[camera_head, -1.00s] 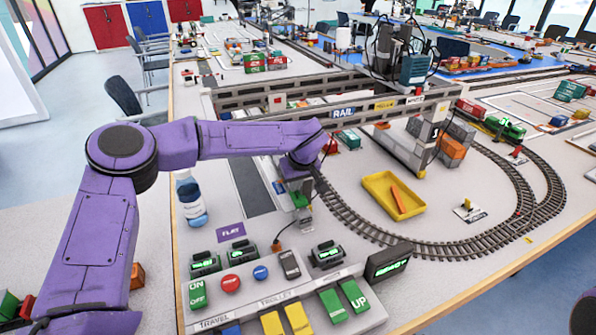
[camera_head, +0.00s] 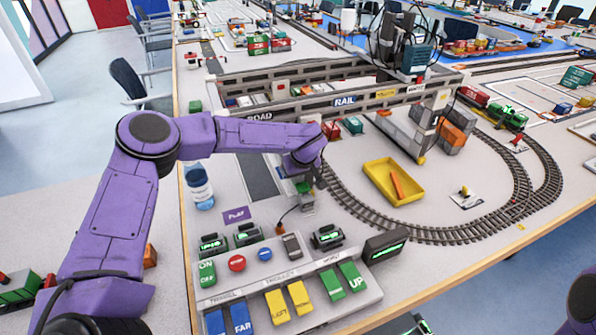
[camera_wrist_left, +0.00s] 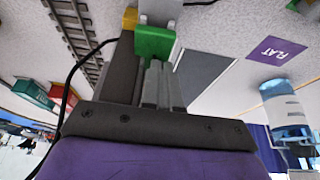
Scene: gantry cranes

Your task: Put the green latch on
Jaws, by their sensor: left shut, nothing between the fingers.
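The green latch (camera_head: 207,273) is a rocker marked ON and OFF at the left end of the grey control panel (camera_head: 330,285) in the head view. I cannot tell which end of it is pressed. My left gripper (camera_head: 306,204) hangs behind the panel, to the right of and farther back than the latch, and touches nothing that I can make out. It also shows in the left wrist view (camera_wrist_left: 160,78), shut and empty, with a green block (camera_wrist_left: 154,42) by its fingertips. The latch does not show in the wrist view. My right gripper is out of view.
Blue, yellow and green rockers line the panel's front. A bottle (camera_head: 199,187) stands behind. The crane (camera_head: 345,100) and curved track lie farther back.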

